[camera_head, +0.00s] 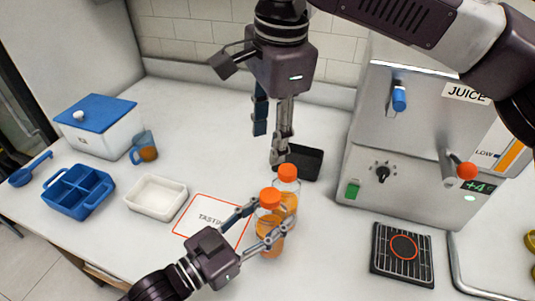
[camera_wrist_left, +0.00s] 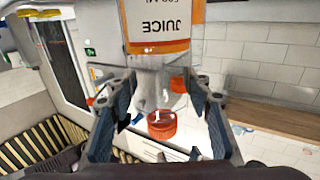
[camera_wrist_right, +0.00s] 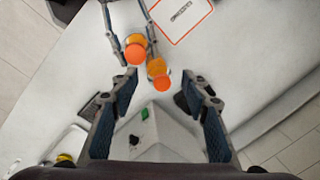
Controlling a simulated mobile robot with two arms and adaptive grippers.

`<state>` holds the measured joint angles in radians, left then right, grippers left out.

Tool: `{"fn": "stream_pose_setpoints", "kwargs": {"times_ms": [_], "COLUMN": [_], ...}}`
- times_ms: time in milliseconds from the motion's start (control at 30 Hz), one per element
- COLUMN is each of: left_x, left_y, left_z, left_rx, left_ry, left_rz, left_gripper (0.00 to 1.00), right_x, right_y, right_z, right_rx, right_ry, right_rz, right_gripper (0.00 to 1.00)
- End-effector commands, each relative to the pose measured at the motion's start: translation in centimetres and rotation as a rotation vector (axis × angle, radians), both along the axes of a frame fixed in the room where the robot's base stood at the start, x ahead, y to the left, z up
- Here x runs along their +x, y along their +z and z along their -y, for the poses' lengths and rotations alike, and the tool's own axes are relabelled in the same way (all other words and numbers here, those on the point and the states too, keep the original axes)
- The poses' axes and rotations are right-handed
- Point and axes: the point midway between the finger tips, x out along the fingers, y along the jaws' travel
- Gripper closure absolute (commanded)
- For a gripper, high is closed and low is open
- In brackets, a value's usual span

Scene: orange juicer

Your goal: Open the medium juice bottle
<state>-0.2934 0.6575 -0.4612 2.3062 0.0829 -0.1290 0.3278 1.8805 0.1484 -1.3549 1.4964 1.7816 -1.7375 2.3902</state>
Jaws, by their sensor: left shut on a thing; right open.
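Two juice bottles with orange caps stand close together in the head view. My left gripper (camera_head: 263,221) is shut around the front bottle (camera_head: 270,243), below its cap. In the left wrist view this bottle (camera_wrist_left: 158,29) shows an upside-down JUICE label and an orange cap (camera_wrist_left: 162,125). The second bottle (camera_head: 288,187) stands just behind it. I cannot surely tell which is the medium one. My right gripper (camera_head: 270,142) is open, pointing down, above and behind the bottles. In the right wrist view the held bottle's cap (camera_wrist_right: 135,54) and the other cap (camera_wrist_right: 162,82) both show, neither gripped.
A juice machine (camera_head: 400,150) stands at the right, with a black grate (camera_head: 385,265) before it. A small black tray (camera_head: 308,162) lies behind the bottles. A tasting mat (camera_head: 192,232), white tray (camera_head: 155,208), blue divided box (camera_head: 75,210) and blue-lidded container (camera_head: 115,135) are at the left.

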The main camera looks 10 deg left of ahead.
Motion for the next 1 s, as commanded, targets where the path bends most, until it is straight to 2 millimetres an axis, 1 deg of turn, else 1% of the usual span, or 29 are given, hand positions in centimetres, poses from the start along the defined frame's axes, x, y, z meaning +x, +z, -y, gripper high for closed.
{"fn": "stream_pose_setpoints", "kwargs": {"times_ms": [33,100,233,367,600,700,833,1000], "left_x": [0.0,0.0,0.0,0.0,0.0,0.0,0.0,0.0], "left_y": [0.2,0.2,0.2,0.2,0.2,0.2,0.2,0.2], "left_z": [0.0,0.0,0.0,0.0,0.0,0.0,0.0,0.0], "left_rx": [-0.002,-0.002,-0.002,-0.002,-0.002,-0.002,-0.002,-0.002], "left_ry": [-0.001,-0.001,-0.001,-0.001,-0.001,-0.001,-0.001,-0.001], "left_rz": [0.004,0.004,0.004,0.004,0.004,0.004,0.004,0.004], "left_gripper": [1.00,1.00,1.00,1.00,1.00,1.00,1.00,1.00], "right_x": [-1.0,-2.1,-3.1,-3.2,-3.2,-3.2,-3.2,-3.2], "right_y": [-0.6,-1.2,-2.0,-3.4,-7.2,-8.4,-9.4,-9.8], "right_z": [-0.1,0.1,0.3,0.3,0.4,0.4,0.4,0.3], "right_rx": [-0.032,-0.068,-0.102,-0.106,-0.104,-0.103,-0.102,-0.101], "right_ry": [0.005,0.006,0.007,0.008,0.008,0.007,0.007,0.007], "right_rz": [-0.029,-0.064,-0.096,-0.101,-0.100,-0.098,-0.099,-0.098], "right_gripper": [0.58,0.58,0.58,0.58,0.58,0.58,0.58,0.58]}}
